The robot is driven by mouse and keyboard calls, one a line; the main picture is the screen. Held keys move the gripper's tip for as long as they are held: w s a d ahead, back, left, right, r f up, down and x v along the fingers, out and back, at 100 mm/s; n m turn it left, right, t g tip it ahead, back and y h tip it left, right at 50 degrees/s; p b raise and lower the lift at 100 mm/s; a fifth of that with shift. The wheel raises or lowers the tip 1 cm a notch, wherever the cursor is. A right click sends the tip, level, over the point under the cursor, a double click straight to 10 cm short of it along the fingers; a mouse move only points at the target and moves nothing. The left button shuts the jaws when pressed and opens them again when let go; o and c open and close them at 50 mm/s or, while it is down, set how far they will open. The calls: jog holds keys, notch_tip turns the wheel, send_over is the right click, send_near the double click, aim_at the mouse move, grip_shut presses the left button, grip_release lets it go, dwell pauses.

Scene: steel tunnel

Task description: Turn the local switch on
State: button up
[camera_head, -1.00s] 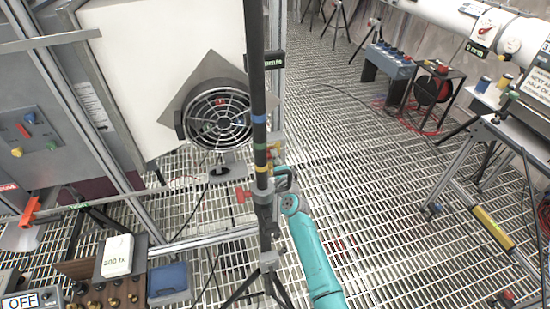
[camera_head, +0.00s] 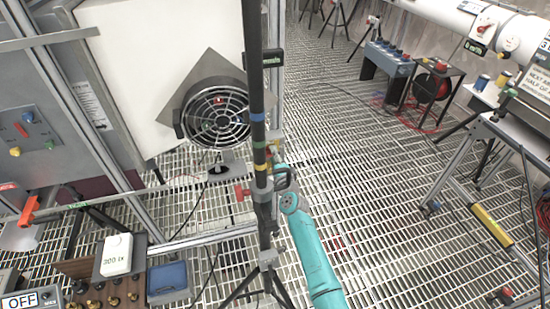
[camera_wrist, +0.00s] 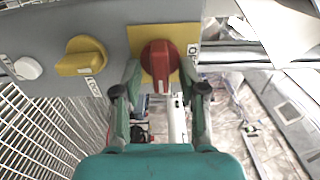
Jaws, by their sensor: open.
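A red rotary switch (camera_wrist: 160,60) sits on a yellow plate on a grey panel (camera_wrist: 112,25) in the wrist view. Its handle stands roughly upright in the picture. A yellow knob (camera_wrist: 82,56) is to its left, turned sideways, with a small label below it. The labels are too small to read surely. My gripper (camera_wrist: 160,77) is open, with one finger on each side of the red switch; I cannot tell whether they touch it. In the head view my gripper (camera_head: 283,180) is partly hidden behind a dark pole.
A dark pole (camera_head: 258,105) on a tripod stands before my arm. A round fan (camera_head: 217,118) is to its left. Another grey panel (camera_head: 38,135) with coloured knobs is far left. A white box (camera_head: 117,254) stands at lower left.

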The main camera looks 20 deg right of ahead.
jog(key=s, duration=1.2)
dwell(0.6)
